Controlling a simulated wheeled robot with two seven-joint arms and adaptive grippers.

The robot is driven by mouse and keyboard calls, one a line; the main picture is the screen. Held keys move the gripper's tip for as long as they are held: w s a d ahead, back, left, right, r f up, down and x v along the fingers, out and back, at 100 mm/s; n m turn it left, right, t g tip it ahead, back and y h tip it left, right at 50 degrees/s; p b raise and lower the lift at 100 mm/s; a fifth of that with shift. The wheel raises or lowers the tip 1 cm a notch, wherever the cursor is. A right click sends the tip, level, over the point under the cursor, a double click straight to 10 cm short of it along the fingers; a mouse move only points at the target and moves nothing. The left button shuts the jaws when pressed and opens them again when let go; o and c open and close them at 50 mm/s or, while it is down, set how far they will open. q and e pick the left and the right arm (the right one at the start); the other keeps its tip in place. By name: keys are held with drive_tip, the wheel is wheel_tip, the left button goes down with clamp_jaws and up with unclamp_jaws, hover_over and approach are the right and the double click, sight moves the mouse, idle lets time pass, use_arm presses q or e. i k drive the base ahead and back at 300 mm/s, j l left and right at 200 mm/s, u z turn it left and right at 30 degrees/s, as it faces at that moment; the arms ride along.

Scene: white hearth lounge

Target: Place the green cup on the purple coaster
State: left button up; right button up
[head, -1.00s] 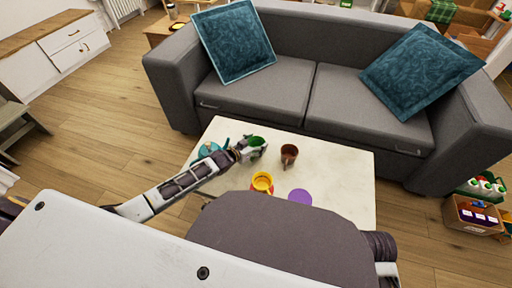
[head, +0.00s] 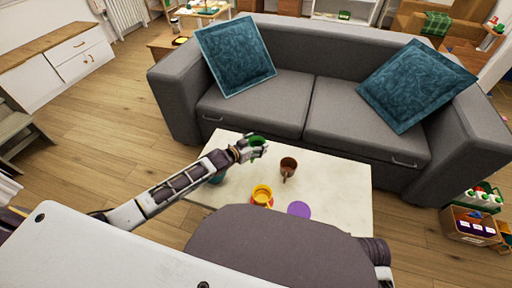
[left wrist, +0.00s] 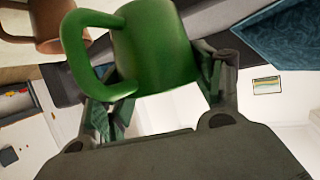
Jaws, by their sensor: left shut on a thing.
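The green cup (head: 256,141) is held in my left gripper (head: 250,151), above the left part of the pale table. In the left wrist view the green cup (left wrist: 155,45) sits between the two fingers of my gripper (left wrist: 160,85), with its handle to the left. The purple coaster (head: 299,209) lies flat and bare on the table near its front edge, to the right of and nearer than the gripper. My right gripper is not in view.
A yellow cup (head: 262,195) stands on a red-orange coaster left of the purple one. A brown mug (head: 288,167) stands behind them. A teal thing (head: 217,177) is partly hidden by my left arm. The right side of the table (head: 340,185) is clear. A grey sofa (head: 330,85) stands behind.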

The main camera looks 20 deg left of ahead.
sight(302, 215)
drive_tip(key=l+u, duration=0.15)
drive_tip(key=l, duration=0.25)
drive_tip(key=l+u, duration=0.2)
drive_tip(key=l, duration=0.25)
drive_tip(key=l+u, duration=0.15)
drive_tip(key=l, duration=0.25)
drive_tip(key=k+l+u, duration=0.2)
drive_tip(key=l, duration=0.2)
drive_tip(key=l+u, duration=0.15)
drive_tip(key=l, duration=0.25)
drive_tip(key=k+l+u, duration=0.2)
drive_tip(key=l, duration=0.15)
drive_tip(key=k+l+u, duration=0.15)
drive_tip(key=l, duration=0.25)
drive_tip(key=i, duration=0.05)
